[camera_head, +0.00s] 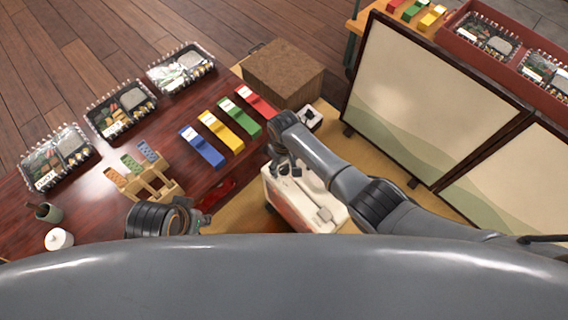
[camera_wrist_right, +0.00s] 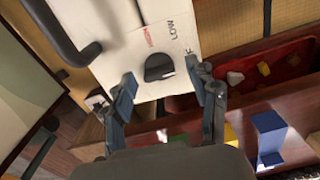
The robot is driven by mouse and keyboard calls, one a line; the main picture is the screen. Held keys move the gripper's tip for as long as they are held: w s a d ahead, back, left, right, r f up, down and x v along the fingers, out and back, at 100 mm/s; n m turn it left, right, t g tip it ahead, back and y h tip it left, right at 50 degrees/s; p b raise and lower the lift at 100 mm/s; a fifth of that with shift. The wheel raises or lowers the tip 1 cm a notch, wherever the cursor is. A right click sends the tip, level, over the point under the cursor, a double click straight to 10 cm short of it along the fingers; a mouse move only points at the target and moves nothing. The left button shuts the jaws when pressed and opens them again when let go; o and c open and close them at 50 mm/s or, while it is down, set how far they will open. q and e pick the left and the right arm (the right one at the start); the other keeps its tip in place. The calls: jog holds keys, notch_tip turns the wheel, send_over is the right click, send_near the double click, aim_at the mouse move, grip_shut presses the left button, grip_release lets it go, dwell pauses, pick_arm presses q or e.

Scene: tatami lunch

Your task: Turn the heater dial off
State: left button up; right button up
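The heater (camera_head: 330,212) is a white box with a reddish front, standing on the mat right of the low table. Its white top also fills the upper middle of the right wrist view (camera_wrist_right: 205,22). The dark dial (camera_wrist_right: 158,67) sits on that white surface near printed "LOW" and a small red word. My right gripper (camera_head: 284,168) is over the heater's left end. In the wrist view its fingers (camera_wrist_right: 161,77) are spread either side of the dial, with no visible contact. The dial is hidden in the head view. My left gripper (camera_head: 188,217) is low by the table's front edge, partly hidden by my body.
A dark red table (camera_head: 105,200) holds bento boxes (camera_head: 122,112), coloured blocks (camera_head: 202,147), and a wooden rack (camera_head: 150,187). A folding screen (camera_head: 430,95) stands right of my right arm. A brown box (camera_head: 283,72) lies behind. The heater's dark handle (camera_wrist_right: 62,35) rises beside the gripper.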

aim_at(284, 167)
notch_tip(284, 167, up, 12)
dwell(0.7)
dwell(0.4)
